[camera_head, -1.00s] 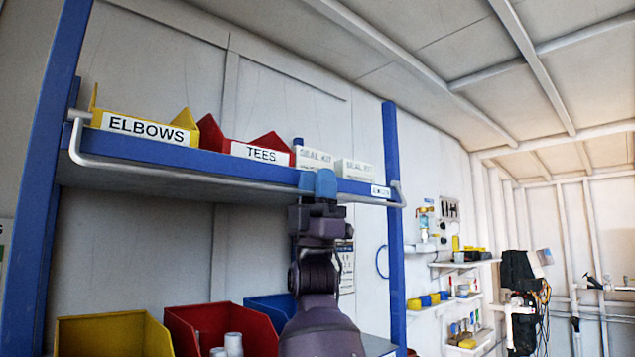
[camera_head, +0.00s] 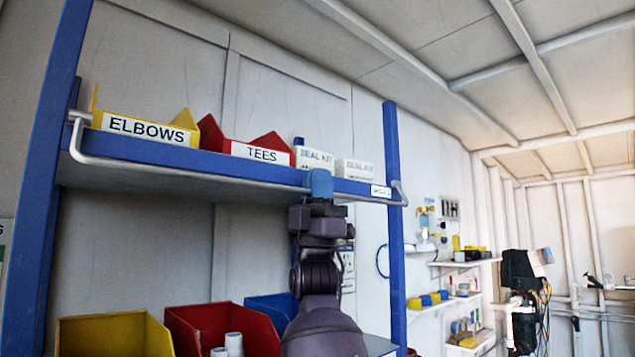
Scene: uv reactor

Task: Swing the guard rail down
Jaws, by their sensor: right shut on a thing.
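The guard rail (camera_head: 190,176) is a thin light grey bar along the front of the upper shelf (camera_head: 225,148). It hangs just below the shelf's blue front edge, with bent ends at the left and right posts. My right gripper (camera_head: 319,186) reaches up from below, and its blue fingers are shut on the rail right of the middle. The fingers hide the piece of rail between them. My left gripper is not in view.
A yellow ELBOWS bin (camera_head: 148,130), a red TEES bin (camera_head: 262,150) and white seal kit boxes (camera_head: 354,172) stand on the shelf. Below are a yellow bin (camera_head: 115,335), a red bin (camera_head: 215,325) and a blue bin (camera_head: 272,308). Blue posts (camera_head: 394,230) flank the shelf.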

